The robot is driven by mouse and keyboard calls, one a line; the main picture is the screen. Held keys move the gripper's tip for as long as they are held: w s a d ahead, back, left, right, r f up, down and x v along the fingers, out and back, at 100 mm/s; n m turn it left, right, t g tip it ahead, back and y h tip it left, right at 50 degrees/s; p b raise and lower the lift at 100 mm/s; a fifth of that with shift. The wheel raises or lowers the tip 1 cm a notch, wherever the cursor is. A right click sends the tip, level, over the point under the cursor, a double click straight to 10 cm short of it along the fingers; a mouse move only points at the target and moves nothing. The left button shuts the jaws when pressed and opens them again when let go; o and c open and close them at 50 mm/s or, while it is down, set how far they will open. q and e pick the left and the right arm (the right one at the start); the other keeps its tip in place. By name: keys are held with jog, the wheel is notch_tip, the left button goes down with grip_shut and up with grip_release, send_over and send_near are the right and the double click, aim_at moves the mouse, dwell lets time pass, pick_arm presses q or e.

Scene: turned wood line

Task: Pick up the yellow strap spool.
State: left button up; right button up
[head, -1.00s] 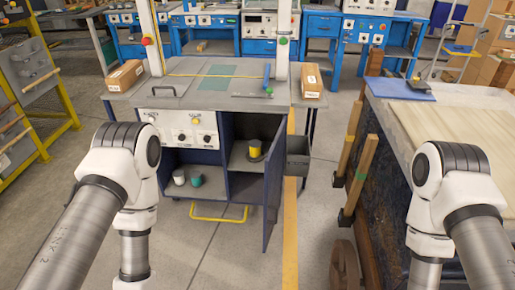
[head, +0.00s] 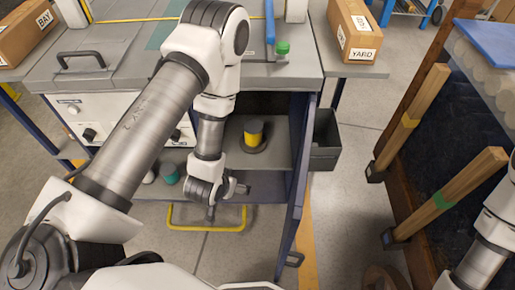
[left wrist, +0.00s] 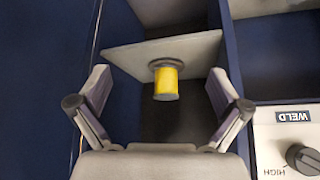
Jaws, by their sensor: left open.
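The yellow strap spool (head: 253,133) stands upright on a dark round base on the shelf (head: 272,155) inside the open cabinet. In the left wrist view the spool (left wrist: 166,84) shows between the fingers and beyond them, with clear space around it. My left gripper (left wrist: 158,108) is open and empty. In the head view my left gripper (head: 238,189) is in front of the cabinet, below and left of the spool, and its fingers are hard to make out. My right arm shows at the right edge, but its gripper is out of the frame.
The cabinet door (head: 293,190) stands open on the right, with a grey bin (head: 325,142) beyond it. A teal spool (head: 169,173) sits in the left compartment, partly beside my arm. A yellow bar handle (head: 230,228) juts out low in front. Timber posts (head: 445,195) lean at right.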

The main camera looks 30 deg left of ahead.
aim_at(251, 140)
pick_arm(q)
jog(key=w+a+f+t+b, duration=0.1)
jog(key=w+f+t+b, duration=0.1)
jog(key=b, duration=0.5)
jog(key=w+a+f+t+y+b, duration=0.1)
jog(key=w+f+t+b, duration=0.2)
jog(key=w+b, duration=0.4)
jog(key=w+a+f+n+t+y+b, duration=0.1)
jog(key=w+f+t+b, duration=0.2)
jog(key=b, duration=0.4)
jog(key=shift+w+f, duration=0.5)
jog(key=shift+w, duration=0.3)
jog(key=t+b, duration=0.1)
jog(key=w+r+t+y+b, duration=0.1)
jog(key=b, duration=0.1)
jog(key=shift+w+a, duration=0.2)
jog(key=shift+a, duration=0.05)
jog(key=shift+w+a+r+t+b, duration=0.1)
jog(key=shift+w+r+t+b, duration=0.15)
jog(key=shift+t+b, duration=0.2)
jog(key=b+x, duration=0.4)
jog(key=x, duration=0.3)
jog(key=shift+w+r, duration=0.1)
jog(key=shift+w, duration=0.05)
jog(key=shift+w+r, duration=0.1)
jog(key=shift+w, duration=0.05)
jog(key=c, duration=1.4)
pick_arm(e)
notch_tip(251, 140, down, 33)
jog(key=shift+w, duration=0.3)
